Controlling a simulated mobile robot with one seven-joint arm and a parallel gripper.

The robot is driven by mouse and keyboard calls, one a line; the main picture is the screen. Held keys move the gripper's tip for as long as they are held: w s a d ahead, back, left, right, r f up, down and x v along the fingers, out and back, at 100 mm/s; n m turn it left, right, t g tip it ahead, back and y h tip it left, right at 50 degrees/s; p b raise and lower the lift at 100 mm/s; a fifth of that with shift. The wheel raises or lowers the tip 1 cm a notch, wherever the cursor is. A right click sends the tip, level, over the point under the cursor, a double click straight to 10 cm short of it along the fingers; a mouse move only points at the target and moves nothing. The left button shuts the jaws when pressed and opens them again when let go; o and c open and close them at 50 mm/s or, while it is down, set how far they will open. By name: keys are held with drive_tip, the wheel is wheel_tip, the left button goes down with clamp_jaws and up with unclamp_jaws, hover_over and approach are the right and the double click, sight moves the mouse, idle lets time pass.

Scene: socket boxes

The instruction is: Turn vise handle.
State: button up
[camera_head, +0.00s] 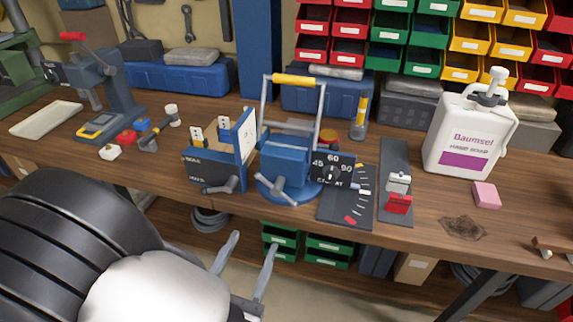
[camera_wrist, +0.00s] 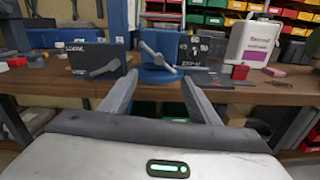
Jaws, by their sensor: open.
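A blue vise (camera_head: 284,160) on a round blue base stands near the front edge of the bench, with a tall yellow-topped bail over it. Its grey vise handle (camera_head: 292,196) is on the front face and slants; the handle also shows in the wrist view (camera_wrist: 158,58). My gripper (camera_head: 253,243) is open and empty, in front of and below the bench edge, apart from the handle. In the wrist view, my gripper (camera_wrist: 159,78) points toward the vise, with the handle beyond and between the fingertips.
A dark box (camera_head: 208,172) with a similar grey lever stands left of the vise. A soap bottle (camera_head: 470,135) and pink block (camera_head: 486,195) are farther right. The bench edge lies between gripper and vise.

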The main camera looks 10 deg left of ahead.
sight(274, 193)
drive_tip(key=w, duration=0.5)
drive_tip(key=w+b, duration=0.1)
drive_tip(key=w, duration=0.5)
drive_tip(key=w+d, duration=0.1)
drive_tip(key=w, duration=0.5)
drive_tip(key=shift+w, duration=0.1)
drive_tip(key=shift+d, duration=0.1)
drive_tip(key=c, duration=1.4)
drive_tip(key=o, duration=1.4)
drive_tip(key=s+a+p, duration=0.1)
drive_tip(key=s, duration=1.6)
drive_tip(key=shift+s+a, duration=0.25)
drive_tip(key=shift+s, duration=0.05)
